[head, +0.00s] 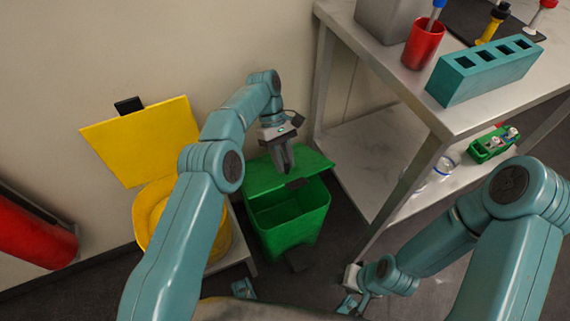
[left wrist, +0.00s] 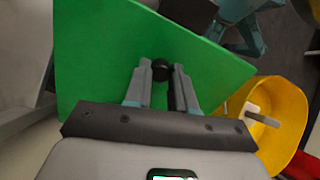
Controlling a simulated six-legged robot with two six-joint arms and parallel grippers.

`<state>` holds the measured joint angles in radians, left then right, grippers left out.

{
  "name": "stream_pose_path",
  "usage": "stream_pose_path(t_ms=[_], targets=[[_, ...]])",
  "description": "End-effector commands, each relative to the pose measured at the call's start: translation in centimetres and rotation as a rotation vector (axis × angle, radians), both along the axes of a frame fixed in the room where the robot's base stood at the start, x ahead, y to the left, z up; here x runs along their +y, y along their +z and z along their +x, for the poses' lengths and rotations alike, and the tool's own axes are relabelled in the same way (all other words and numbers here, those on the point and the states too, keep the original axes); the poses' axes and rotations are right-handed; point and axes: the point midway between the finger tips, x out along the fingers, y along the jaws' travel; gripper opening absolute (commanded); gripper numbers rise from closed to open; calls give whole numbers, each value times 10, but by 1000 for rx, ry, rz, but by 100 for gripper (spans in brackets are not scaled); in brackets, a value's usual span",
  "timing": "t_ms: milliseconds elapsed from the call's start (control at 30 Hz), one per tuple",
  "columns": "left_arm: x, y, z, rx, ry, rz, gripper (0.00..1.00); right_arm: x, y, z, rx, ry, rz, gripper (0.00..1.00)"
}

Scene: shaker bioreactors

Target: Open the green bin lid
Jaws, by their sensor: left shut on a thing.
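The green bin (head: 290,235) stands on the floor in the middle of the head view. Its green lid (head: 318,160) is tilted up, and part of the bin's dark inside shows below it. The lid also fills much of the left wrist view (left wrist: 110,60). My left gripper (head: 285,162) is over the lid, with its fingers pointing down. In the left wrist view its fingers are closed around a small black knob (left wrist: 162,70) at the lid. My right gripper (head: 352,292) is low near the floor at the bottom, partly hidden; its fingers are unclear.
A yellow bin (head: 150,205) with its lid (head: 140,140) raised stands to the left. A red cylinder (head: 35,235) is at the far left. A metal table (head: 375,55) with a lower shelf is to the right, holding a teal rack (head: 485,70) and a red cup (head: 424,45).

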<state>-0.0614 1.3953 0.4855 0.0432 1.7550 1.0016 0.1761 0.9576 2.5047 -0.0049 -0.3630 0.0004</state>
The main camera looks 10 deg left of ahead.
Motion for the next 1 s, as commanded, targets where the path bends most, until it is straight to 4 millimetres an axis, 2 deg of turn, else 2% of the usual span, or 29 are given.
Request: stream_pose_path(t_ms=[567,600,667,1000], targets=[[2,2,2,2,1,-12,0,0,-2,0,0,0,0,43],[2,2,2,2,1,-12,31,0,-2,0,0,0,0,43],[2,3,2,4,1,-12,50,0,-2,0,0,0,0,43],[2,6,1,7,-1,-12,50,0,-1,0,0,0,0,43]])
